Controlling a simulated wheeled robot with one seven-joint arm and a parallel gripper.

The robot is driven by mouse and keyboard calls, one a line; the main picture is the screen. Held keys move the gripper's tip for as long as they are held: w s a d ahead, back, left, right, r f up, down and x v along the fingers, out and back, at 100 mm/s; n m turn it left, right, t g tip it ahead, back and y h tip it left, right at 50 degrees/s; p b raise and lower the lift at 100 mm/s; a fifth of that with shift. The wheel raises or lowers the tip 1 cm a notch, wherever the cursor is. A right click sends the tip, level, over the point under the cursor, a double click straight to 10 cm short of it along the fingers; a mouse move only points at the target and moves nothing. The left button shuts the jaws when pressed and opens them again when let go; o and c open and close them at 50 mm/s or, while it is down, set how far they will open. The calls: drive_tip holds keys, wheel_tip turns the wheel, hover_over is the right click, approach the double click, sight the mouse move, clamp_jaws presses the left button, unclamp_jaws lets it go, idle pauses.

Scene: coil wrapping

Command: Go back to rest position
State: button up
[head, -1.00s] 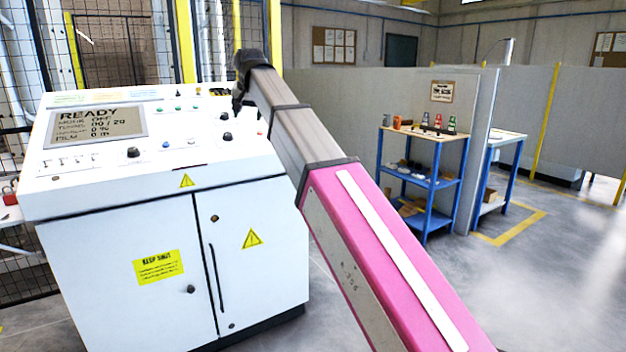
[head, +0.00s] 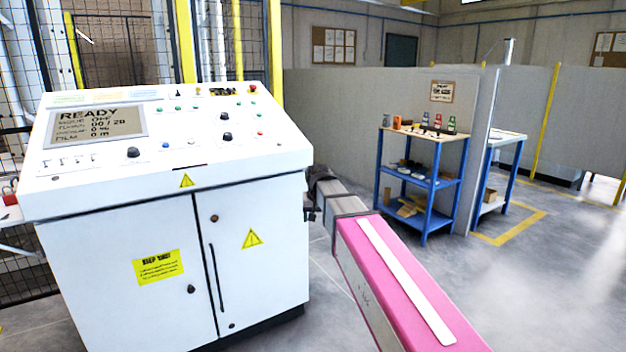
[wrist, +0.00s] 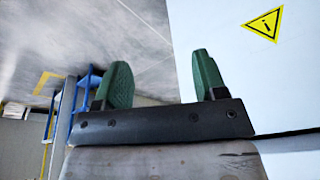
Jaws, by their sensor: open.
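My gripper (wrist: 160,88) shows in the wrist view with its two green fingers apart and nothing between them. In the head view my gripper (head: 309,206) is small and dark at the end of my arm, just right of the white control console (head: 110,240). It is lower than the console's top panel. A gap from the console's side cannot be judged exactly. In the wrist view the console's white door with a yellow warning triangle (wrist: 264,22) is at the upper right.
A blue shelf cart (head: 430,184) with bottles and small items stands to the right, before a grey partition (head: 340,110). A black mesh fence (head: 120,50) is behind the console. Grey floor (head: 520,290) on the right is clear.

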drive_tip(key=s+d+f+g, duration=0.1)
drive_tip(key=s+d+f, duration=0.8)
drive_tip(key=f, duration=0.3)
drive_tip(key=s+d+f+g, duration=0.2)
drive_tip(key=s+d+f, duration=0.7)
drive_tip(key=f, duration=0.3)
drive_tip(key=shift+s, duration=0.65)
